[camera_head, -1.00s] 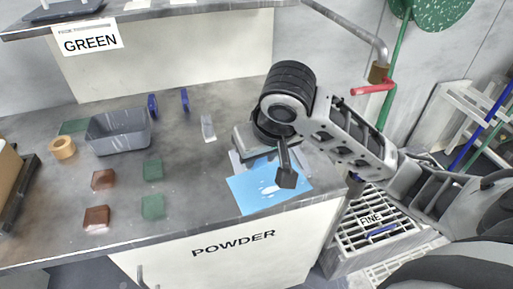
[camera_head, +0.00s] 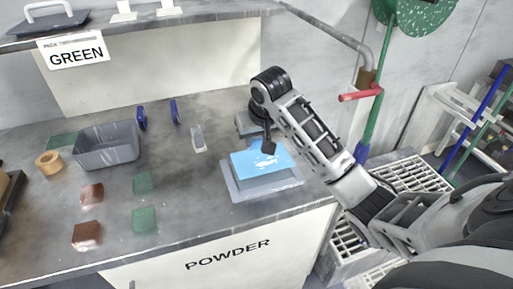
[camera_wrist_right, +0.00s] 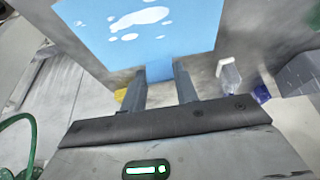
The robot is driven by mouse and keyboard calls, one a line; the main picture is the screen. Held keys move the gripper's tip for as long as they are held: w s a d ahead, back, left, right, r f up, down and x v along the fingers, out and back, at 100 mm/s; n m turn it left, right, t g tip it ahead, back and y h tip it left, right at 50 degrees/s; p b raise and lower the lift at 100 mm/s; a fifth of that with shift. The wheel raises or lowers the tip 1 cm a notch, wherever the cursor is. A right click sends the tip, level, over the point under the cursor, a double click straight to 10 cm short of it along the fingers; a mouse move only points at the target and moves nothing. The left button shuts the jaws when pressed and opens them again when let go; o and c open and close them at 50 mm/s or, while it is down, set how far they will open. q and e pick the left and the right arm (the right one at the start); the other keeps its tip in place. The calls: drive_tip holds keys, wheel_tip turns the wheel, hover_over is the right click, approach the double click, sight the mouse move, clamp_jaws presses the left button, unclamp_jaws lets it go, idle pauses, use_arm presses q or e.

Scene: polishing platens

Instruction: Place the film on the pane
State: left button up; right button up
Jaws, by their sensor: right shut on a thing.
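The film, a light blue sheet with white patches (camera_head: 281,158), is over the back part of the pane in the head view. The pane is a grey-blue translucent plate (camera_head: 240,189) lying near the front right of the bench; its front and side edges show. My right gripper (camera_head: 268,147) is shut on the film's edge. In the wrist view the film (camera_wrist_right: 190,22) spreads out beyond the finger tips (camera_wrist_right: 160,78). I cannot tell whether the film touches the pane. My left gripper is not in view.
A grey bin (camera_head: 107,147), a tape roll (camera_head: 48,164), brown blocks (camera_head: 87,235) and green blocks (camera_head: 144,219) are on the left of the bench (camera_head: 200,225). A clear block (camera_head: 198,139) stands behind the film. A shelf (camera_head: 150,26) overhangs the back.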

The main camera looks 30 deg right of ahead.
sight(257, 145)
drive_tip(key=shift+w+d+f, duration=0.15)
drive_tip(key=shift+w+f, duration=0.3)
drive_tip(key=shift+f, duration=0.15)
wheel_tip(257, 145, down, 3)
drive_tip(key=shift+w+d, duration=0.1)
drive_tip(key=shift+f, duration=0.15)
drive_tip(key=shift+f, duration=0.2)
drive_tip(key=o, duration=0.9)
drive_tip(key=shift+o, duration=0.2)
